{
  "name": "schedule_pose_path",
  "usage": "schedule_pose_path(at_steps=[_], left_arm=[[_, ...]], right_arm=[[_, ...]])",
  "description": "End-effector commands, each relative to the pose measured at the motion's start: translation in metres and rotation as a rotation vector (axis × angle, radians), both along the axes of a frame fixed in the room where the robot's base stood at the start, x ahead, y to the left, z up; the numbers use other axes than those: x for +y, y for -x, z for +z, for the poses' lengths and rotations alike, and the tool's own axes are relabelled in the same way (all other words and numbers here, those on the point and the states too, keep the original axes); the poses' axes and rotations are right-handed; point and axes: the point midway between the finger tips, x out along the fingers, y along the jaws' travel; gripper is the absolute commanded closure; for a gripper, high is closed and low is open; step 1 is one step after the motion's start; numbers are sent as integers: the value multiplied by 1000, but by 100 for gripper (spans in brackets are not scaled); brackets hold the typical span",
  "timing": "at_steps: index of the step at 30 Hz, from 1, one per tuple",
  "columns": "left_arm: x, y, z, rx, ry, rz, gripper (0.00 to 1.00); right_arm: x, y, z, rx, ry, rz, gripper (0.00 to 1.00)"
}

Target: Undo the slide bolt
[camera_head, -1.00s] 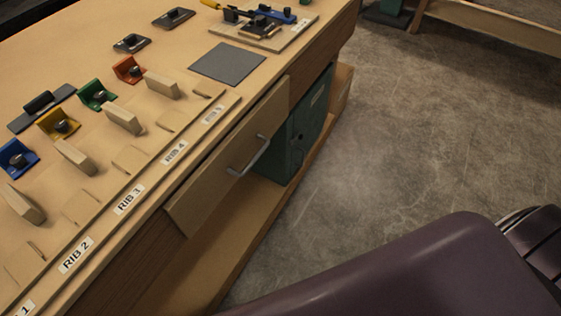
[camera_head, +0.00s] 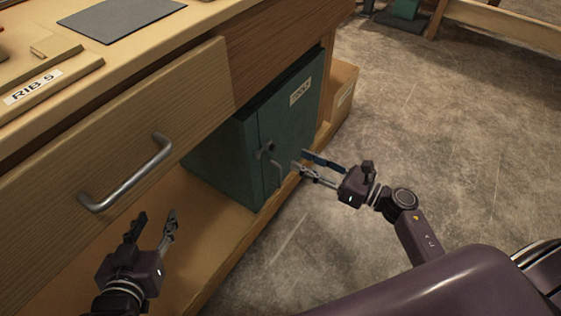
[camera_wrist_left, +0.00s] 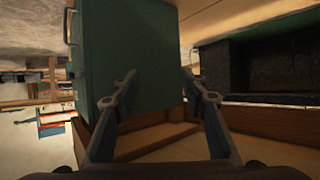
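The green cabinet (camera_head: 225,150) stands on the low shelf under the bench. Its door carries a small grey bolt (camera_head: 264,150) near the edge and a curved grey handle (camera_head: 277,174) just below; the bolt's exact position is too small to tell. My right gripper (camera_head: 300,161) is open and empty, just right of the handle, its fingers pointing at the door. My left gripper (camera_head: 156,217) is open and empty, left of the cabinet and below the drawer. In the left wrist view the cabinet (camera_wrist_left: 155,50) lies beyond the open left fingers (camera_wrist_left: 158,74).
The wooden drawer front (camera_head: 120,150) with its metal handle (camera_head: 125,175) is above my left gripper. The bench top (camera_head: 200,12) holds a dark mat (camera_head: 120,15). The wooden shelf (camera_head: 190,262) runs below. The floor (camera_head: 450,150) at the right is clear.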

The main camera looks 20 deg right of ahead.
Motion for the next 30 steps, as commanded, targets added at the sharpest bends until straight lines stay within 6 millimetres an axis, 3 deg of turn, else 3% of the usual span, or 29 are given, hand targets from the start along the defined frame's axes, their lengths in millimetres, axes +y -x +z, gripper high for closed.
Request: schedule_pose_path(at_steps=[5, 16, 28, 30], left_arm=[[-1, 0, 10, -29, 7, -1, 60], [-5, -10, 27, -110, 26, -7, 60], [-6, -12, 31, -129, 30, -7, 60], [-6, -12, 31, -129, 30, -7, 60]], right_arm=[[10, -9, 3, -33, 35, 18, 66], [46, -51, 2, -28, 30, 15, 66], [53, -58, 2, -26, 31, 14, 66], [53, -58, 2, -26, 31, 14, 73]])
